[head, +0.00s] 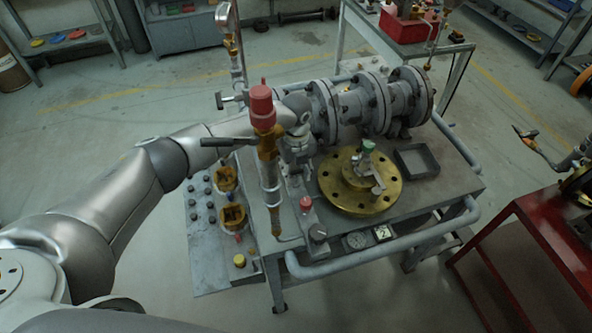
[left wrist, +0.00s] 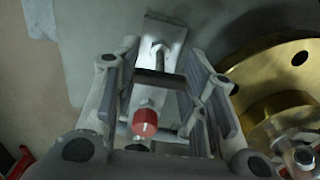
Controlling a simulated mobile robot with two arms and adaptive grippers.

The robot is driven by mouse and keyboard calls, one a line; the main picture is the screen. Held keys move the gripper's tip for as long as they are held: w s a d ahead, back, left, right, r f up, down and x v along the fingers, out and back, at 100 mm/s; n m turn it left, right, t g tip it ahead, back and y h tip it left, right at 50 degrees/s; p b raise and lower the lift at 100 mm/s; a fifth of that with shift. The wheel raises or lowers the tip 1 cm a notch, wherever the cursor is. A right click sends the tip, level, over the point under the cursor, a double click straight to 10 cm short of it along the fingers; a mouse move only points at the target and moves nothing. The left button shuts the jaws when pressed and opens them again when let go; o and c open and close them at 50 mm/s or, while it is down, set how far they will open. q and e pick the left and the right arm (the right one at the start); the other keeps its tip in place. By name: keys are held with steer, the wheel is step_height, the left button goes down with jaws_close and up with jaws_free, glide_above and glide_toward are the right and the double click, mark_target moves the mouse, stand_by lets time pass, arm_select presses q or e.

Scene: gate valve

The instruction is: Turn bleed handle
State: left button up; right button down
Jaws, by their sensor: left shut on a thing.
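My left gripper (head: 299,172) points down behind the brass valve with the red cap, over the near left part of the grey bench. In the left wrist view its fingers (left wrist: 162,84) are closed on a short dark bar (left wrist: 160,84), which looks like the bleed handle. A red-topped knob (left wrist: 145,122) and a bright metal block (left wrist: 163,42) show between and beyond the fingers. In the head view the red knob (head: 306,203) is just below the gripper, and the grip itself is largely hidden. My right gripper is not in view.
The brass valve (head: 268,165) with its red cap (head: 262,104) and dark lever (head: 228,141) stands close to my left wrist. A brass flange (head: 335,198) lies right of the gripper. Flanged grey piping (head: 352,108) is behind. A dark tray (head: 416,161) is farther right.

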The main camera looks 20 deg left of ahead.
arm_select(q)
steer(key=n+p, duration=0.2)
steer(key=n, duration=0.2)
steer(key=shift+r+n, duration=0.1)
steer(key=shift+n, duration=0.3)
steer(key=n+p, duration=0.1)
steer(key=n, duration=0.2)
steer(key=shift+n, duration=0.3)
steer(key=n+p, duration=0.2)
steer(key=n, duration=0.2)
steer(key=shift+n, duration=0.3)
steer(key=shift+n+p, duration=0.8)
steer(key=shift+n, duration=1)
steer(key=o, duration=1)
